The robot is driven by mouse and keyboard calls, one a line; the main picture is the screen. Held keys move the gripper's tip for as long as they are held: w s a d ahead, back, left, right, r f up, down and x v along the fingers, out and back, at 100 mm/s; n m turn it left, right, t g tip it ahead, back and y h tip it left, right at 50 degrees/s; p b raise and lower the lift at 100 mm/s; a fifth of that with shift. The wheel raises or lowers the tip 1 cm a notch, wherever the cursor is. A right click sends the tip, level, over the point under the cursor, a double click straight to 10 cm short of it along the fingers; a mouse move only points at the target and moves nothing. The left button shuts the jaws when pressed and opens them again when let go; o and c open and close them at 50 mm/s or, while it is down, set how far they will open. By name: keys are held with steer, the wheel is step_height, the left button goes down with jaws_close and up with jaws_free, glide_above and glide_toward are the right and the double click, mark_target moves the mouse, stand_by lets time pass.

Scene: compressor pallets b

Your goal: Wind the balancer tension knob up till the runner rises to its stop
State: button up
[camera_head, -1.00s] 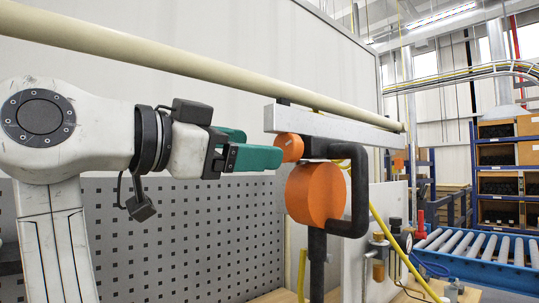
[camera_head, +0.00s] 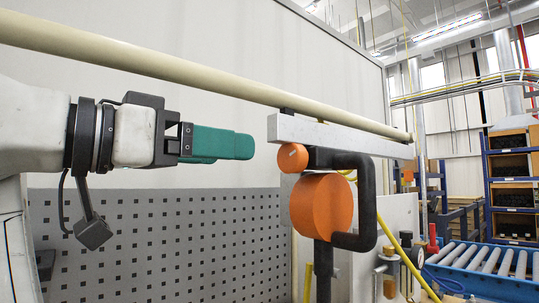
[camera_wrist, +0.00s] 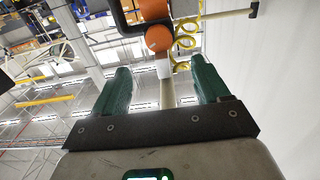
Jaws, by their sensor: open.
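The tension knob is the small orange disc (camera_head: 292,157) at the upper left of the balancer in the head view; it also shows in the wrist view (camera_wrist: 159,38). Below it is the larger orange balancer drum (camera_head: 321,206), with a black bracket (camera_head: 366,200) at its right. The balancer hangs under a grey beam (camera_head: 340,135). My gripper (camera_head: 245,146) is left of the knob, apart from it, with clear air between. In the wrist view its two green fingers (camera_wrist: 160,82) are spread and empty, with the knob beyond the gap. I cannot tell which part is the runner.
A cream rail (camera_head: 200,75) runs above my gripper and the beam. A perforated grey panel (camera_head: 160,240) stands behind. A yellow coiled hose (camera_head: 400,250) hangs right of the drum. A blue roller conveyor (camera_head: 490,262) and shelving (camera_head: 513,180) are at the right.

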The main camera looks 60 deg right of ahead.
mark_target(286, 154)
steer(key=shift+n, duration=0.9)
steer(key=p+x, duration=0.1)
steer(key=x, duration=0.9)
steer(key=shift+d+r+p, duration=0.1)
steer(key=shift+d+p, duration=0.1)
steer(key=shift+p, duration=0.15)
steer(key=shift+c, duration=0.3)
